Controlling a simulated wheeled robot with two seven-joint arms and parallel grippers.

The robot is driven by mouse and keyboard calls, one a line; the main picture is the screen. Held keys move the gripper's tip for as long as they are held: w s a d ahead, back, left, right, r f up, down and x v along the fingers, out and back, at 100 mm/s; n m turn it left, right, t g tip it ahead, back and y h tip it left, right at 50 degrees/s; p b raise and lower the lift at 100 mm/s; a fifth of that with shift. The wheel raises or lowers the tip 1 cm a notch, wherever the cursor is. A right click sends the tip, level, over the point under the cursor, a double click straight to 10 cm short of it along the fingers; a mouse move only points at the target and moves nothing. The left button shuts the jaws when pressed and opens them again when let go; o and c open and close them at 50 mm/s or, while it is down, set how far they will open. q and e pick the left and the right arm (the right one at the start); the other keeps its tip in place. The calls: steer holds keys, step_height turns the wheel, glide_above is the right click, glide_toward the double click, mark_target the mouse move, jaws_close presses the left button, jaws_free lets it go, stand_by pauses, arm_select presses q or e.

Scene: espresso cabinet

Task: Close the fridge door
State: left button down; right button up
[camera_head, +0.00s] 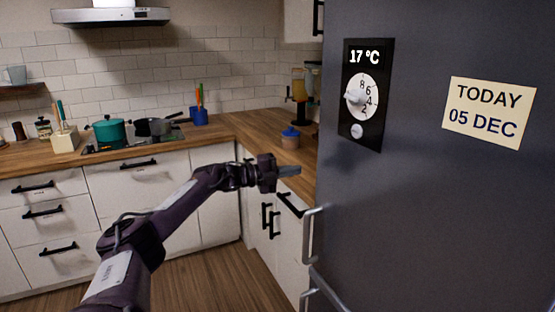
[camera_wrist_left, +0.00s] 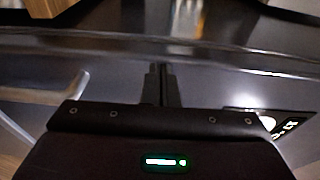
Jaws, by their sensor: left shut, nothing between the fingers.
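The dark grey fridge door (camera_head: 430,210) fills the right of the head view, with a metal handle (camera_head: 309,236) at its left edge. I cannot tell surely from this angle whether it stands ajar. My left gripper (camera_head: 290,171) is shut and empty, just left of the door's left edge and above the handle, pointing right. In the left wrist view the closed fingers (camera_wrist_left: 163,85) point at the dark fridge front, and a handle (camera_wrist_left: 72,95) shows at left. Contact with the door cannot be told. My right gripper is not in view.
The door carries a temperature panel (camera_head: 366,95) and a dated note (camera_head: 488,112). Left of the fridge, a wooden counter (camera_head: 240,128) runs above white cabinets (camera_head: 130,190). A blue-lidded jar (camera_head: 290,139) stands near the fridge. A lower handle (camera_head: 322,292) shows below. Wooden floor lies open.

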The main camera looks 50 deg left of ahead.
arm_select(q)
steer(key=a+b, duration=0.7)
steer(key=b, duration=0.1)
steer(key=shift+s+a, duration=0.2)
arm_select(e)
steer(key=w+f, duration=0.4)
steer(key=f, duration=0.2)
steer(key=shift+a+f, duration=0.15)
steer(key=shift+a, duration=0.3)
arm_select(q)
steer(key=shift+r, duration=0.1)
